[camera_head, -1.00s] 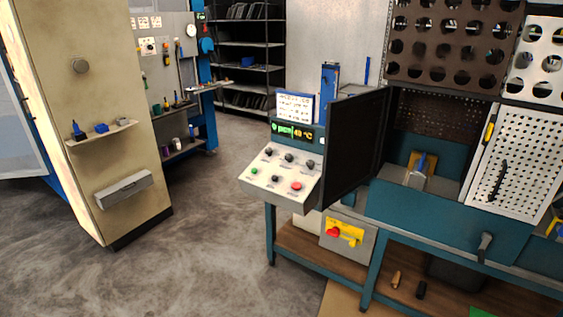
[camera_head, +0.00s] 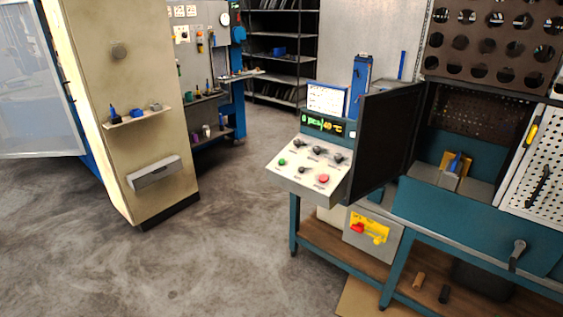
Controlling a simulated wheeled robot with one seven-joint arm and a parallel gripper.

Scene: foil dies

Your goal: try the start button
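The control panel (camera_head: 300,172) is a sloped white console on the teal machine, right of the middle in the head view. A green button (camera_head: 282,162) sits at its lower left, and a red button (camera_head: 323,179) at its lower right. Several dark knobs (camera_head: 317,150) are on the panel; their labels are too small to read. My gripper is not in view.
A dark open door (camera_head: 383,143) stands right of the panel. A yellow-and-red switch (camera_head: 367,228) is on a grey box below. A beige cabinet (camera_head: 117,80) stands at the left. The concrete floor (camera_head: 215,250) between cabinet and machine is clear.

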